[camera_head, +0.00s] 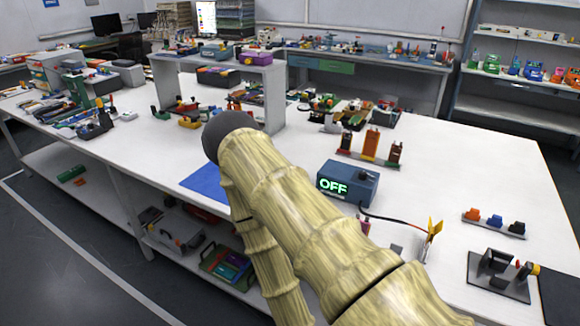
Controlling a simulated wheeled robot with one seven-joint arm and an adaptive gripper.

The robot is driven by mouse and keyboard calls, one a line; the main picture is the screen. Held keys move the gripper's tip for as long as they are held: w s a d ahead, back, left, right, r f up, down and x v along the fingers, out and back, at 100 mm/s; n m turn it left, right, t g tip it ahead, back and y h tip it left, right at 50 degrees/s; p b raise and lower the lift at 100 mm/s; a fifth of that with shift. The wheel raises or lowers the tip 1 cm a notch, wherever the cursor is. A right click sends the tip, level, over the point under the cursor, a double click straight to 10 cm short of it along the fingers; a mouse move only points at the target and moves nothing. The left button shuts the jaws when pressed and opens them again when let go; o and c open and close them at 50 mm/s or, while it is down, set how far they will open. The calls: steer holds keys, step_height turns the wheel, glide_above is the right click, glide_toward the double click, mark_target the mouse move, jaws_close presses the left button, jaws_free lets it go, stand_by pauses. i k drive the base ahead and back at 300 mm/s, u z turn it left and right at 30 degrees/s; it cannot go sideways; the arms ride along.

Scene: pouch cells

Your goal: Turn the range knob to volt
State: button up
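A blue box-shaped meter (358,177) stands on the white bench, right of my arm. Its lit display (333,187) reads "OFF" in green. My arm, with a pale wood-like surface, fills the lower middle and bends at a dark round joint. My gripper is not in view.
A blue mat (205,184) lies partly behind my arm. A rack of upright orange and dark blocks (371,147) stands behind the meter. To the right are small coloured blocks on a strip (494,222) and a dark fixture (498,275). Bench space right of the meter is mostly clear.

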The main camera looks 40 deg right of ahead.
mark_target(361, 176)
steer(key=u, duration=0.55)
steer(key=k, duration=1.05)
steer(key=z, duration=1.05)
steer(key=i, duration=0.4)
